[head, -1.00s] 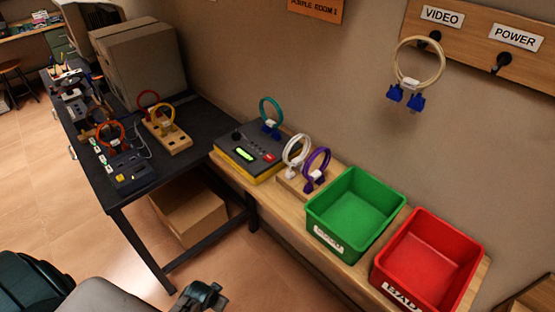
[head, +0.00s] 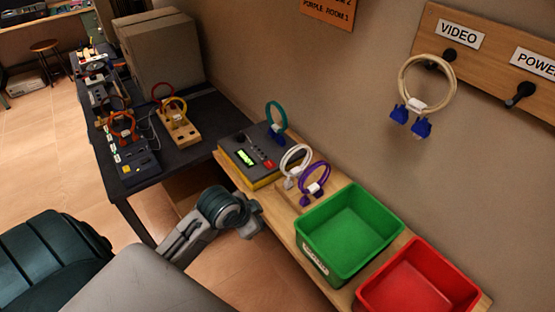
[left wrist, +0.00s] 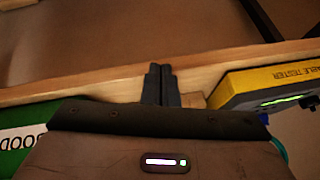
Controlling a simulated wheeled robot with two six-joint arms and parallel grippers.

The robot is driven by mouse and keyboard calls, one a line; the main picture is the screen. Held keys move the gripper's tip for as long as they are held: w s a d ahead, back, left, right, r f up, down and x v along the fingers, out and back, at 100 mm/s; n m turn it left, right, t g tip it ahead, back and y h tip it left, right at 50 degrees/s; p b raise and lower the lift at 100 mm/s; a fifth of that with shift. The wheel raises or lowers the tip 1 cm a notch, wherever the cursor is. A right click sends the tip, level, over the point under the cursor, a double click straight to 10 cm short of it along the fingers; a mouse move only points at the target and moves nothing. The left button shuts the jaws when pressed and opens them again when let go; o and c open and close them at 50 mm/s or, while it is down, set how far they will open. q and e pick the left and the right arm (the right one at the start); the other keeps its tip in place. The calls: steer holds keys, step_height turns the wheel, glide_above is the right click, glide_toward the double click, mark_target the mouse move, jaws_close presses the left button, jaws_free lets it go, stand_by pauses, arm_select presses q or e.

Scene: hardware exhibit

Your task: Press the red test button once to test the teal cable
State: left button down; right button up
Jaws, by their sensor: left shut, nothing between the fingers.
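The cable tester (head: 236,148), dark grey with a yellow lower edge, sits on the wooden bench. Its red button (head: 269,164) is right of the lit green screen (head: 245,158). The teal cable (head: 276,116) stands as an upright loop at the tester's back edge. My left gripper (head: 252,224) is in front of the bench edge, below and apart from the tester. In the left wrist view, its fingers (left wrist: 160,72) are together and empty, with the tester's yellow side (left wrist: 272,80) to their right. The button is not visible there. My right gripper is not in view.
White (head: 294,158) and purple (head: 315,178) cables stand right of the tester. Beyond are a green bin (head: 313,252) and a red bin (head: 378,297). A beige cable (head: 427,63) hangs on a wall peg. A black table (head: 140,187) with devices stands left.

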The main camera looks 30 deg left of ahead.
arm_select(q)
steer(key=w+r+m, duration=0.1)
steer(key=w+r, duration=0.1)
steer(key=w+a+r+m, duration=0.1)
steer(key=w+r, duration=0.1)
steer(key=w+a+r+t, duration=0.1)
steer(key=w, duration=0.2)
steer(key=shift+r+m+h, duration=0.3)
steer(key=shift+r+m, duration=0.1)
steer(key=w+a+r+m, duration=0.1)
steer(key=w+a+r, duration=0.1)
steer(key=w+r, duration=0.2)
steer(key=w+a+r+m+t+h, duration=0.1)
steer(key=w+a+r+m, duration=0.1)
steer(key=r, duration=0.4)
steer(key=w+a, duration=0.1)
steer(key=w, duration=0.1)
steer(key=shift+w+t, duration=0.3)
steer(key=b, duration=0.7)
glide_above(267, 165)
step_height(267, 165, down, 7)
steer(key=shift+s+r, duration=0.1)
steer(key=shift+r, duration=0.1)
steer(key=shift+f+b, duration=0.4)
steer(key=shift+f, duration=0.7)
